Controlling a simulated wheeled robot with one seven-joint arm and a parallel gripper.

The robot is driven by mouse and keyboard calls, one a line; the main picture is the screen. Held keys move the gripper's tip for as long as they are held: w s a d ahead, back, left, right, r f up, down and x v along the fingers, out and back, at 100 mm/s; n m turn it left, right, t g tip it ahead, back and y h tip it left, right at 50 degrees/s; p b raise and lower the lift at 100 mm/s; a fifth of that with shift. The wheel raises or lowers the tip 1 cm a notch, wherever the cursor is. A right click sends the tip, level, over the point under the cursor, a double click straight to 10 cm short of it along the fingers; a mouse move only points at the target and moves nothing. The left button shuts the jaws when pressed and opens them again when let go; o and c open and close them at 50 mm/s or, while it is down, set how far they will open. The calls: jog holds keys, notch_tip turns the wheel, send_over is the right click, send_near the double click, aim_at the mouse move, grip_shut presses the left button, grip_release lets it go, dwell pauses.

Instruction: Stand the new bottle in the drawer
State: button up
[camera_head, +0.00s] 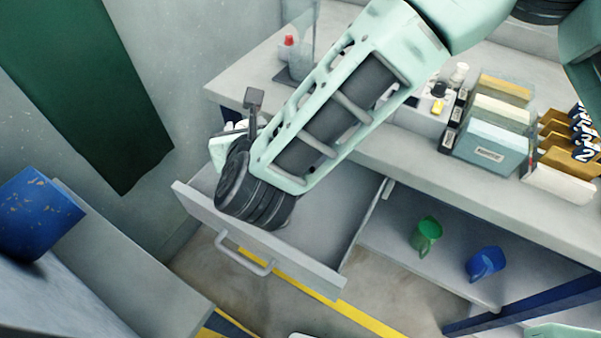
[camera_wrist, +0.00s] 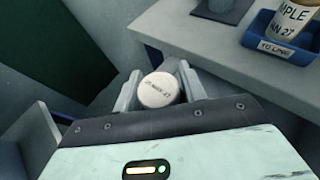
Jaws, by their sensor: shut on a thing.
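The open grey drawer (camera_head: 325,205) juts out below the bench, and its front panel (camera_head: 240,232) with a bar handle faces the lower left. My gripper (camera_wrist: 157,88) is shut on a bottle (camera_wrist: 158,91). I see its round white cap with small dark writing from above, between the two pale fingers. In the head view my arm's end is over the left part of the drawer and hides the bottle and most of the fingers. I cannot tell whether the bottle touches the drawer floor. The right part of the drawer looks empty.
The bench (camera_head: 375,150) above the drawer carries labelled boxes (camera_head: 490,145) and small bottles. A blue tray (camera_wrist: 290,48) holds a labelled jar (camera_wrist: 296,18). Green (camera_head: 427,234) and blue (camera_head: 486,262) cups stand on the shelf below. A blue container (camera_head: 38,215) is at left.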

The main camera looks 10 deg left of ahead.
jog(key=shift+s+a+f, duration=0.6)
jog(key=shift+a+f, duration=0.1)
jog(key=shift+a, duration=0.05)
notch_tip(320, 180, down, 9)
jog(key=p, duration=0.1)
jog(key=shift+f, duration=0.1)
jog(key=shift+f+b, duration=0.35)
jog(key=shift+b, duration=0.05)
jog(key=shift+f+b, duration=0.25)
jog(key=shift+b, duration=0.1)
